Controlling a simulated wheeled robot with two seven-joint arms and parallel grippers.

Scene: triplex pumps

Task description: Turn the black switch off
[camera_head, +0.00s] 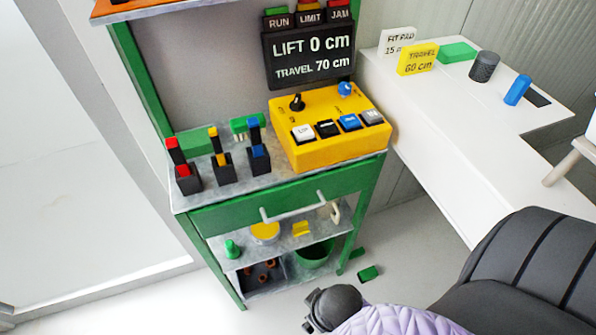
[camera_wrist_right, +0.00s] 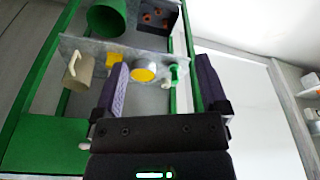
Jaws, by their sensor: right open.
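The yellow control box (camera_head: 330,140) sits on the right end of the green bench's metal top. A black switch (camera_head: 327,128) is in its front row, between a white switch (camera_head: 303,133) and a blue switch (camera_head: 349,122). Its on or off position is too small to tell. A black knob (camera_head: 297,102) and a blue knob (camera_head: 346,88) stand behind the row. My left gripper is not in view.
Three lever switches (camera_head: 221,168) stand left of the box. A drawer handle (camera_head: 292,208) juts out below. Shelves hold a yellow bowl (camera_wrist_right: 143,72), a green pot (camera_wrist_right: 106,18) and a beige mug (camera_wrist_right: 78,70). A display (camera_head: 310,55) rises behind; a white table (camera_head: 440,110) is at right.

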